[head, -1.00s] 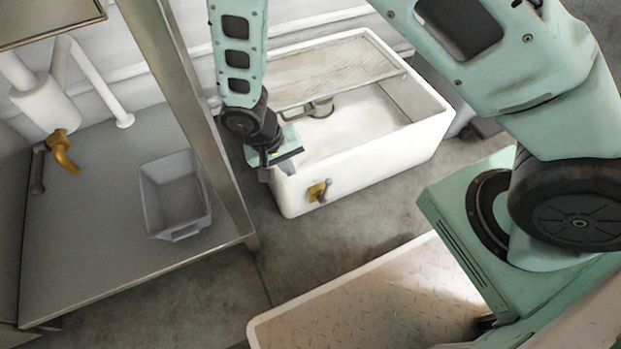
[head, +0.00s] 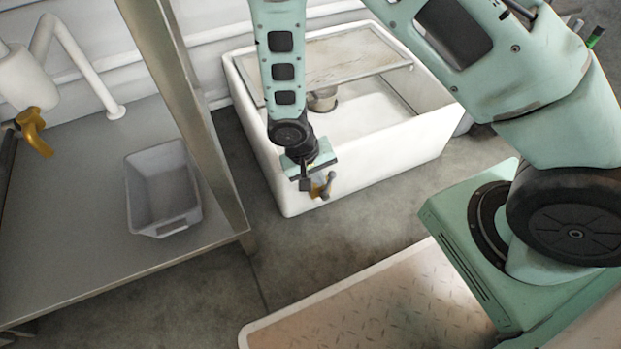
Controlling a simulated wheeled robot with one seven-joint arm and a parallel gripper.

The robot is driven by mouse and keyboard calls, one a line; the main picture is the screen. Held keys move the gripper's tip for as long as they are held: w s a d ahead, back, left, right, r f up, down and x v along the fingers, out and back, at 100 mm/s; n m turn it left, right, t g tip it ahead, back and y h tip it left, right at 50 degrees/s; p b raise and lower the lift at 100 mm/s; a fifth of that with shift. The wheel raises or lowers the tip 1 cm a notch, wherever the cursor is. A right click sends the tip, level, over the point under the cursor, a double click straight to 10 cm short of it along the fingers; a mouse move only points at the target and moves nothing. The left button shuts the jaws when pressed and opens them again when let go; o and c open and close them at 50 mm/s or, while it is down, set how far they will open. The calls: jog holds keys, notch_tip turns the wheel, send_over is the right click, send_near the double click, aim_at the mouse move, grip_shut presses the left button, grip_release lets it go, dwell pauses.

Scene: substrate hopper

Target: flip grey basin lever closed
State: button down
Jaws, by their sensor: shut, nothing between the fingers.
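My gripper (head: 306,185) is shut and points down at the front wall of the white basin (head: 400,155). A small brass valve (head: 319,191) with a grey lever (head: 330,179) sits on that wall. The gripper is just left of the valve and partly covers it; I cannot tell if they touch. The lever stands roughly upright. At the far left, a brass tap (head: 34,130) comes off a white pipe, with a dark handle (head: 7,155) hanging beside it at the picture edge. A grey tub (head: 163,190) stands below and right of this tap, apart from my gripper.
The tub stands on a grey metal shelf (head: 85,240) with an upright metal post (head: 195,110). A mesh screen (head: 345,58) lies across the white basin's back. A pale tread-plate platform (head: 360,305) is in front. Concrete floor (head: 255,180) is clear between shelf and basin.

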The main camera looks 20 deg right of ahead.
jog(key=shift+d+r+p, duration=0.15)
jog(key=shift+p, duration=0.15)
jog(key=shift+d+y+p, duration=0.35)
jog(key=shift+y+p, duration=0.05)
jog(key=shift+y, duration=0.1)
jog(key=y+p, duration=0.1)
jog(key=d+p, duration=0.1)
jog(key=shift+d+r+y+p, duration=0.2)
jog(key=shift+d+y+p, duration=0.1)
jog(key=shift+y, duration=0.1)
jog(key=shift+d+f+y+p, duration=0.45)
jog(key=shift+d+p, duration=0.35)
jog(key=shift+p, duration=0.4)
jog(key=shift+d+f+y+p, duration=0.45)
jog(key=shift+d+p, duration=0.35)
jog(key=shift+p, duration=0.35)
jog(key=shift+d+f+y+p, duration=0.45)
jog(key=shift+d+p, duration=0.35)
jog(key=shift+p, duration=0.4)
